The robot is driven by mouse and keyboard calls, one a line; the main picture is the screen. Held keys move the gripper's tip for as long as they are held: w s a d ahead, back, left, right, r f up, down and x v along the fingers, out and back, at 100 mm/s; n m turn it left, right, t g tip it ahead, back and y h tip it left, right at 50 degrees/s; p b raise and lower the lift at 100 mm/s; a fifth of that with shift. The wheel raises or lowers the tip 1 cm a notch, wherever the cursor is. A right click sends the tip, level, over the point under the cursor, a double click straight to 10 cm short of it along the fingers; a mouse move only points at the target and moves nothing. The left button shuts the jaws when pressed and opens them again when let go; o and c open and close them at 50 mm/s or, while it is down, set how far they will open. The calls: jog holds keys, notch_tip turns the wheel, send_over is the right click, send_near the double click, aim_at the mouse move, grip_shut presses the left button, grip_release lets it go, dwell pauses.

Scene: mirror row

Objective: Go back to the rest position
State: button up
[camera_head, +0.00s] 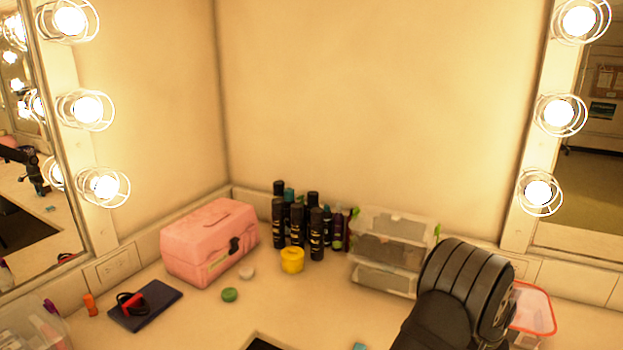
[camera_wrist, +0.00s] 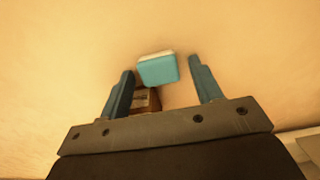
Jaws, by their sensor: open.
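My gripper (camera_wrist: 161,64) shows in the wrist view with its two blue fingers spread apart, and it is open. A teal block with a whitish top edge (camera_wrist: 158,71) appears between the fingertips, with a gap on each side, so it is not gripped. How far it lies from the fingers I cannot tell. A small brown item (camera_wrist: 147,100) shows partly behind the left finger. In the head view my arm rises at the lower right and hides part of the counter; the gripper itself is out of that frame.
A pink case (camera_head: 210,243), dark bottles (camera_head: 297,225), a yellow jar (camera_head: 292,260) and clear drawers (camera_head: 390,250) line the back wall. A red-rimmed container (camera_head: 533,308) stands beside my arm. A dark blue book (camera_head: 146,305) lies at left. Lit mirrors flank the corner. The middle counter is mostly clear.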

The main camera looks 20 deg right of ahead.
jog(key=shift+r, duration=2.05)
jog(key=shift+f, duration=0.1)
